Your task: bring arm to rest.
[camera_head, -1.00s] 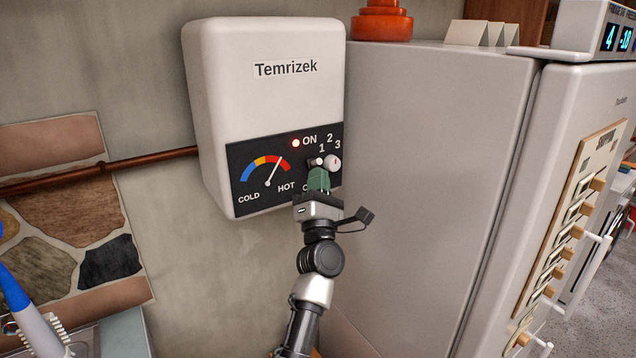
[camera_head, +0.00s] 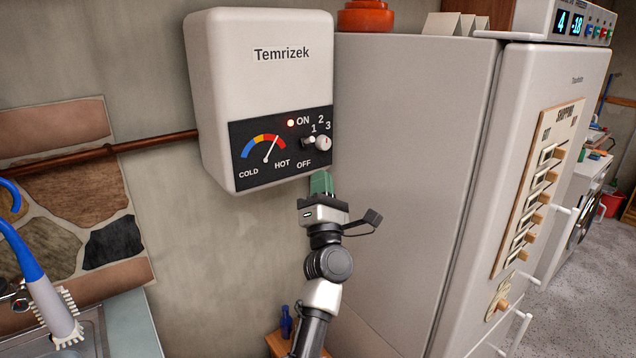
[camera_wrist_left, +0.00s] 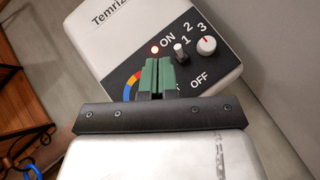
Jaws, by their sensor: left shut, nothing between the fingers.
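My left gripper (camera_head: 322,184) is in front of and just below the white Temrizek heater box (camera_head: 264,60) in the head view. Its green fingers are together with nothing between them, and they also show in the left wrist view (camera_wrist_left: 157,76). The arm reaches up from the bottom of the picture. The heater's black panel has a lit red lamp (camera_head: 291,123), a small switch (camera_head: 308,142) and a round knob (camera_head: 324,143). The gauge needle points up to the right, in the red part. My right gripper is in neither view.
A tall white refrigerator (camera_head: 410,150) stands right beside the heater. A copper pipe (camera_head: 150,142) runs along the wall to the left. A sink (camera_head: 90,335) with a blue-handled brush (camera_head: 50,310) is at lower left. A small blue bottle (camera_head: 286,322) stands below.

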